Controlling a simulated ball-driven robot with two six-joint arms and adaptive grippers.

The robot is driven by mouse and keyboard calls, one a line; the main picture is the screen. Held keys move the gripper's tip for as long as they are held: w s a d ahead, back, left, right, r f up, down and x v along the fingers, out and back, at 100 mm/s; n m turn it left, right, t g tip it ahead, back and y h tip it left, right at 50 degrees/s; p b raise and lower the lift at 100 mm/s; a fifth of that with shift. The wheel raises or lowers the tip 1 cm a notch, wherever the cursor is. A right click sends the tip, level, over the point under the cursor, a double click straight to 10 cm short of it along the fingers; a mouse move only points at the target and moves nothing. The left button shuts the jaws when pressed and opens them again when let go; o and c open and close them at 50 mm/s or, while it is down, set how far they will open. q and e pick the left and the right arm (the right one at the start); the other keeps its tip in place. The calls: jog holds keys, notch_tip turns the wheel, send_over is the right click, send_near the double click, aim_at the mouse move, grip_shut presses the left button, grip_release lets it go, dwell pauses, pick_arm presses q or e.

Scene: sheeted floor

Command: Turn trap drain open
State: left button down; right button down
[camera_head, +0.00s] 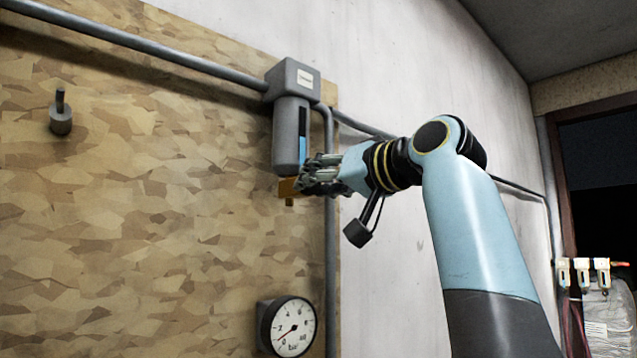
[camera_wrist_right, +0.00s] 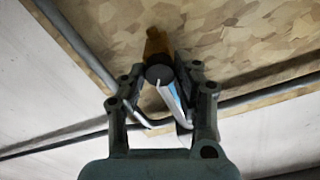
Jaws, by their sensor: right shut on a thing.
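The trap is a grey bowl (camera_head: 290,140) hanging under a square grey head with a small label, with a blue strip on its side. The brass-coloured trap drain (camera_head: 288,188) is at the bottom of the bowl. My right gripper (camera_head: 304,184) comes in from the right and is shut at the drain, covering part of it. In the right wrist view the brass drain (camera_wrist_right: 157,44) shows beyond the fingertips, with a dark round part and a pale blue strip between the fingers (camera_wrist_right: 160,84). The exact contact is hard to make out. My left gripper is not in view.
A grey pipe (camera_head: 130,42) runs along the wooden board to the trap, and another drops beside it. A dial gauge (camera_head: 287,326) is below. A peg (camera_head: 60,115) sticks out at upper left.

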jog(key=m, duration=1)
jog(key=shift+m, duration=0.3)
dwell(0.4)
jog(key=c, duration=1)
grip_release()
jog(key=shift+d, duration=0.1)
jog(key=v, duration=1.2)
jog(key=shift+f, duration=0.1)
